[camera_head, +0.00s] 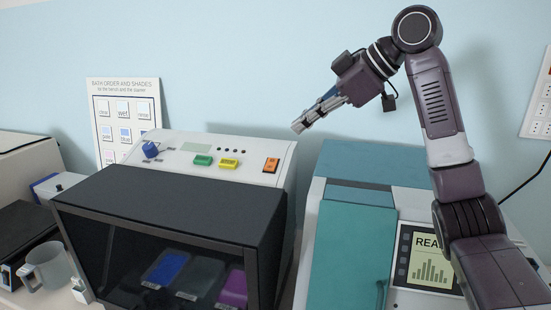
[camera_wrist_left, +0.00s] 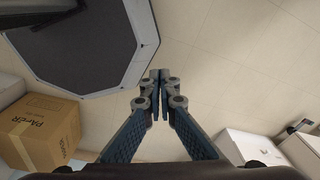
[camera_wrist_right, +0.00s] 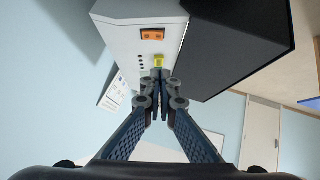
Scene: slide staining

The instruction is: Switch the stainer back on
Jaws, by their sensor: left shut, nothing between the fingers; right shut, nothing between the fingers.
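The stainer (camera_head: 230,148) stands left of centre in the head view, with a dark hood in front and a sloped pale top panel. The panel carries a blue knob (camera_head: 150,149), a green button (camera_head: 203,160), a yellow button (camera_head: 229,163) and an orange rocker switch (camera_head: 271,164) at its right end. My right gripper (camera_head: 297,127) is shut and empty, above and right of the orange switch, apart from it. In the right wrist view the orange switch (camera_wrist_right: 152,34) lies beyond the shut fingertips (camera_wrist_right: 161,75). My left gripper (camera_wrist_left: 159,75) is shut and empty over the floor.
A teal and white machine (camera_head: 352,250) with a screen (camera_head: 430,262) stands right of the stainer across a narrow gap. A mug (camera_head: 48,266) stands at the left. A chart (camera_head: 124,118) is behind the stainer. The left wrist view shows a cardboard box (camera_wrist_left: 38,132).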

